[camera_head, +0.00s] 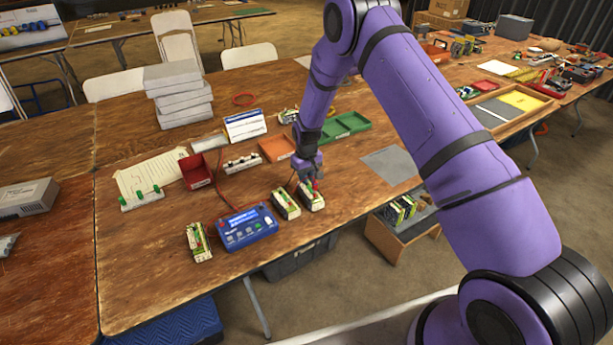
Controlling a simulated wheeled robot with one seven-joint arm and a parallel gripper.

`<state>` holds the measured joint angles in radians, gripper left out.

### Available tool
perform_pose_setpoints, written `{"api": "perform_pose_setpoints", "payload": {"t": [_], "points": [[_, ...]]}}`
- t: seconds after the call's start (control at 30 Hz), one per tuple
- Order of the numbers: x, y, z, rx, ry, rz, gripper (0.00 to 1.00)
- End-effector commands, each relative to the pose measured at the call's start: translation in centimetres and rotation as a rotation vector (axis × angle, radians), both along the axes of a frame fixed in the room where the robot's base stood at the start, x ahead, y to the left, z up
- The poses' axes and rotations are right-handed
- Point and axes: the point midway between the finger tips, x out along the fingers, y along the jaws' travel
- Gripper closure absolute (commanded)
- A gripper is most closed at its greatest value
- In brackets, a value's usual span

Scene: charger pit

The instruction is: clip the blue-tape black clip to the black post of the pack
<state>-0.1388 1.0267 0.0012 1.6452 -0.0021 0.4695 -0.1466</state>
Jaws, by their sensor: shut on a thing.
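My purple gripper (308,178) points down over the right-hand pack (312,197), a pale block with green and red parts near the table's front edge. Its fingertips are at or just above the pack's top; I cannot tell whether they touch it. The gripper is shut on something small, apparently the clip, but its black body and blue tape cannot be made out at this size. A red spot shows on the pack beside the fingers. The black post is hidden or too small to see. A similar pack (286,204) stands close on the left.
A blue charger (246,227) with a red lead sits left of the packs, with another pack (199,242) beyond it. A red bin (196,171), orange tray (277,148) and green tray (346,125) stand behind. A grey mat (389,164) lies bare on the right.

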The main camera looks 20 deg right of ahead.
Motion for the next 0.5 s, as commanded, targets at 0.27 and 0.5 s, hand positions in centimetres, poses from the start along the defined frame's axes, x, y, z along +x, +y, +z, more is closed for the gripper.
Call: {"api": "perform_pose_setpoints", "payload": {"t": [0.27,0.5], "points": [[0.0,0.0,-0.08,0.0,0.0,0.0,0.95],[0.0,0.0,-0.08,0.0,0.0,0.0,0.75]]}}
